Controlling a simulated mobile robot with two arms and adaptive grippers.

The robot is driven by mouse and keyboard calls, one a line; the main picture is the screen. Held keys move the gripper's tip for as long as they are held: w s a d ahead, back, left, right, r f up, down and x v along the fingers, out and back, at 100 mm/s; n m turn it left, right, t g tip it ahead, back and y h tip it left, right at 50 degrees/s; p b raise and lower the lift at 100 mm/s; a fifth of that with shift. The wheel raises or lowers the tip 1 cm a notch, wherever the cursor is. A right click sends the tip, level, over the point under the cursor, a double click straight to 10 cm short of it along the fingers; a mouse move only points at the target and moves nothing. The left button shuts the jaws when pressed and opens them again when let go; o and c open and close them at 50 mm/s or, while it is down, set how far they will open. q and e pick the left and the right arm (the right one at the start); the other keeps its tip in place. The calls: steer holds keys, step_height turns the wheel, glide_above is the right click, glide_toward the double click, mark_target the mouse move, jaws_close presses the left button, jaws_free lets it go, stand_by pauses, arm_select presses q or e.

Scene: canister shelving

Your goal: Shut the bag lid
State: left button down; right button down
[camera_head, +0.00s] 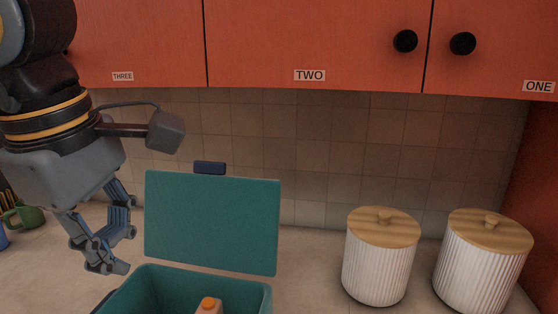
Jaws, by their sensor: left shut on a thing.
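The teal bag (255,287) stands open on the counter, cut off by the bottom edge of the view. Its flat teal lid (212,222) stands up almost vertically at the back, with a dark blue tab (210,168) on its top edge. A carton with an orange cap (208,304) is inside the bag. My left gripper (115,258) is just left of the lid and above the bag's back left corner, pointing down. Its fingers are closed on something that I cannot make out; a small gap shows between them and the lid. My right gripper is out of view.
Two ribbed white canisters with wooden lids (381,260) (483,262) stand at the right. A green mug (24,215) is at the far left. Red cabinets (300,40) labelled THREE, TWO and ONE hang above. The counter between bag and canisters is clear.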

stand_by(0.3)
arm_select(q)
steer(key=s+f+b, duration=0.3)
steer(key=f+b, duration=0.2)
steer(key=f, duration=0.1)
steer(key=shift+s+a+f, duration=0.25)
steer(key=shift+a, duration=0.1)
stand_by(0.5)
steer(key=shift+f, duration=0.1)
